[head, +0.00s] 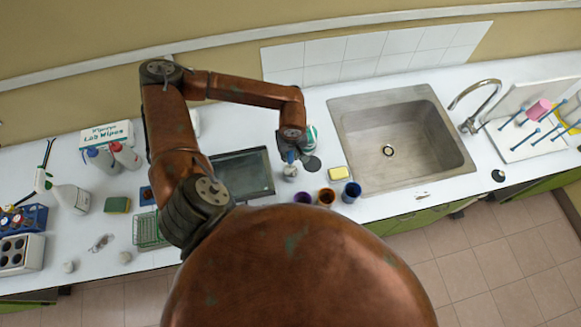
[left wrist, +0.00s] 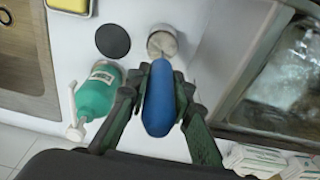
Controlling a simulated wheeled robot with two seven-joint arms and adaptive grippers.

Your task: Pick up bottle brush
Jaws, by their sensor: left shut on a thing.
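The bottle brush has a blue handle (left wrist: 160,105) that stands between the fingers of my left gripper (left wrist: 161,82). The gripper is shut on this handle. The handle's thin far end points to a small whitish round holder (left wrist: 162,42) on the counter. I cannot tell whether the brush end is still inside it. In the head view, my left gripper (head: 290,150) is above the counter to the left of the sink, with a bit of blue handle just over the holder (head: 290,171). My right gripper is not in view.
A green-and-white bottle (head: 311,138) and a dark disc (head: 311,163) are close to the gripper. A sponge (head: 338,173), several cups (head: 326,197) and the sink (head: 390,120) lie right. A dark tray (head: 243,173) lies left. Free counter shows behind the tray.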

